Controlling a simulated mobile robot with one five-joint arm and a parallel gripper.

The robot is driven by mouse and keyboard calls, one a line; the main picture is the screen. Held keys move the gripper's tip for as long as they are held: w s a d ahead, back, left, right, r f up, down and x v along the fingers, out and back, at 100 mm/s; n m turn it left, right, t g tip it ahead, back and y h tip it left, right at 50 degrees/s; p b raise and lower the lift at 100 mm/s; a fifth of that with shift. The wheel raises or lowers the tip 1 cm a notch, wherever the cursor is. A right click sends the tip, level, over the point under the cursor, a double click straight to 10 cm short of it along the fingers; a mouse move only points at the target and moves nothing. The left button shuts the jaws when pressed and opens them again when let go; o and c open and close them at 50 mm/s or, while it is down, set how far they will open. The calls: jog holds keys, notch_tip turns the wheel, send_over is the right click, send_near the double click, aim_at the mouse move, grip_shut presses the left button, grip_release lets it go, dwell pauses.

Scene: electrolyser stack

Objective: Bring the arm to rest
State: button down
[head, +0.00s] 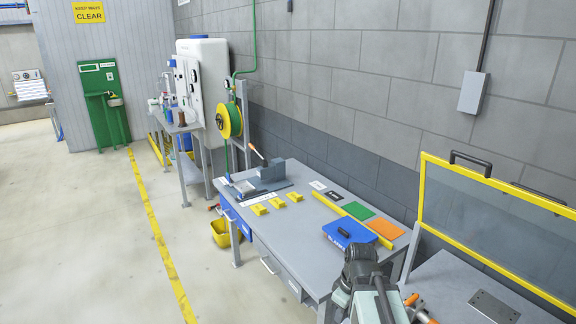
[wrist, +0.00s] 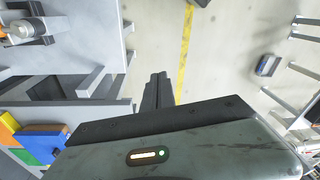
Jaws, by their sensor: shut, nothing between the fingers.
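My gripper (wrist: 157,92) shows in the wrist view as two dark fingers close together, with nothing between them. It points out over bare floor beside a yellow floor line, clear of the bench edges at the left of that view. In the head view my arm (head: 368,285) is folded at the bottom, in front of the near end of the workbench. The fingertips cannot be made out clearly there.
A grey workbench (head: 290,245) carries a blue case (head: 348,232), a green mat (head: 357,210), an orange mat (head: 386,228) and several yellow blocks. A yellow-framed clear screen (head: 490,225) stands at the right. A yellow bin (head: 222,235) sits on the floor. The left floor is free.

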jog(key=m, duration=0.3)
jog(key=s+m+h, duration=0.1)
jog(key=m, duration=0.5)
jog(key=shift+s+f, duration=0.2)
jog(key=shift+f, duration=0.05)
jog(key=c, duration=1.3)
grip_release()
jog(key=shift+c, duration=0.5)
